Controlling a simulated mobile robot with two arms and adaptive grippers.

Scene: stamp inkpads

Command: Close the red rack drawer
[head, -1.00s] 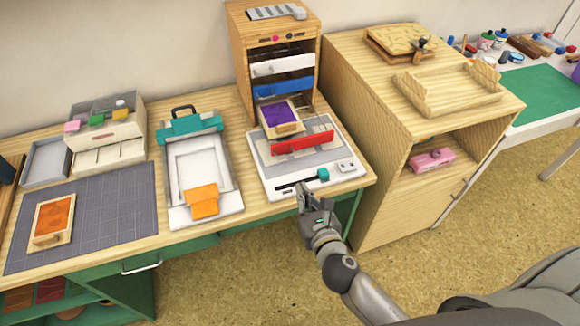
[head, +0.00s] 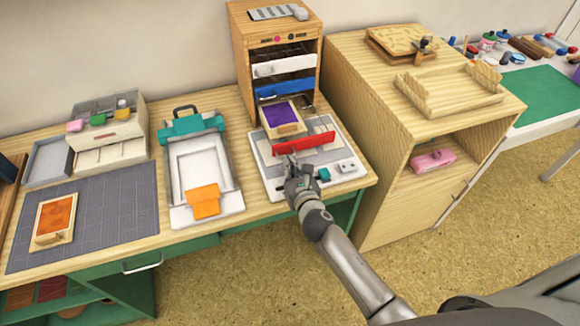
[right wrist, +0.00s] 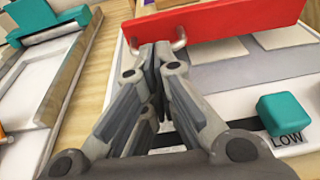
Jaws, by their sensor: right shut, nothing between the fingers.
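The red rack drawer (head: 304,143) is pulled out at the bottom of the wooden rack (head: 240,58), above a white device (head: 262,163). Its red front also fills the top of the right wrist view (right wrist: 222,28), with a metal handle (right wrist: 180,40) on it. My right gripper (head: 293,162) is shut and empty just in front of the drawer front, near the left part of its handle. In the right wrist view the closed fingertips (right wrist: 155,48) are beside the handle; I cannot tell whether they touch it. My left gripper is not in view.
A purple inkpad (head: 281,115) in a wooden tray sits behind the red front. White (head: 283,66) and blue (head: 284,86) drawers are above. A teal-and-white press (head: 191,127) stands left, a wooden cabinet (head: 372,118) right. A teal knob (right wrist: 286,115) stands right of the fingers.

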